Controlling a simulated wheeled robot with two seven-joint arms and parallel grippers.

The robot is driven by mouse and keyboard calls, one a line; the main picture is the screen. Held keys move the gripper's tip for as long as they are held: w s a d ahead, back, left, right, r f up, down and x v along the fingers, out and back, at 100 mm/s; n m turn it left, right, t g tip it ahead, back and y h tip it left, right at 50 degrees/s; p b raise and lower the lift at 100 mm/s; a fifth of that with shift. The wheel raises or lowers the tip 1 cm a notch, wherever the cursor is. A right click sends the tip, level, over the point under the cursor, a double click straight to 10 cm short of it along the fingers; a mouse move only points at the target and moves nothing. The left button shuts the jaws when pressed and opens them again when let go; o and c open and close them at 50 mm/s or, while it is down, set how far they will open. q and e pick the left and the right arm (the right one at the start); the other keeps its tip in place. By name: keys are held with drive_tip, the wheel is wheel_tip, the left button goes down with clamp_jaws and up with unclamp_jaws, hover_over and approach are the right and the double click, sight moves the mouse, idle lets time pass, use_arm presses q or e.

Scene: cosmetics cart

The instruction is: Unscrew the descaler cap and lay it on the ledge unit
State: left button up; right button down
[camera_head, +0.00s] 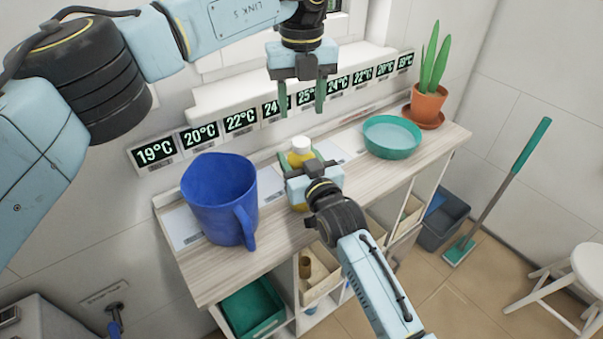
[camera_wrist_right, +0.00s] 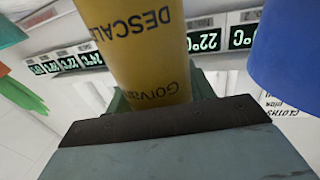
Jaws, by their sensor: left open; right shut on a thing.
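The descaler bottle (camera_head: 299,158) is yellow with a white cap (camera_head: 301,144) on top, and stands upright on the wooden cart top. My right gripper (camera_head: 304,178) is shut around the bottle's body from the front. In the right wrist view the yellow bottle (camera_wrist_right: 140,45) fills the space between the fingers, its label upside down. My left gripper (camera_head: 302,98) is open and empty, fingers pointing down, above the cap and apart from it. The ledge unit seems to be the white stepped ledge (camera_head: 225,100) along the wall behind the cart.
A large blue jug (camera_head: 215,195) stands left of the bottle and also shows in the right wrist view (camera_wrist_right: 290,50). A teal bowl (camera_head: 391,138) and a potted plant (camera_head: 428,103) stand to the right. Temperature displays (camera_head: 240,121) line the wall behind.

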sight(302, 141)
use_arm(q)
drive_tip(key=m, duration=0.4)
drive_tip(key=shift+m, duration=0.3)
drive_tip(key=m, duration=0.3)
drive_tip(key=shift+m, duration=0.3)
drive_tip(key=m, duration=0.8)
drive_tip(key=shift+m, duration=0.4)
drive_tip(key=m, duration=1.8)
drive_tip(key=shift+f+m, duration=0.4)
drive_tip(key=shift+m, duration=0.1)
drive_tip(key=shift+f, duration=3.6)
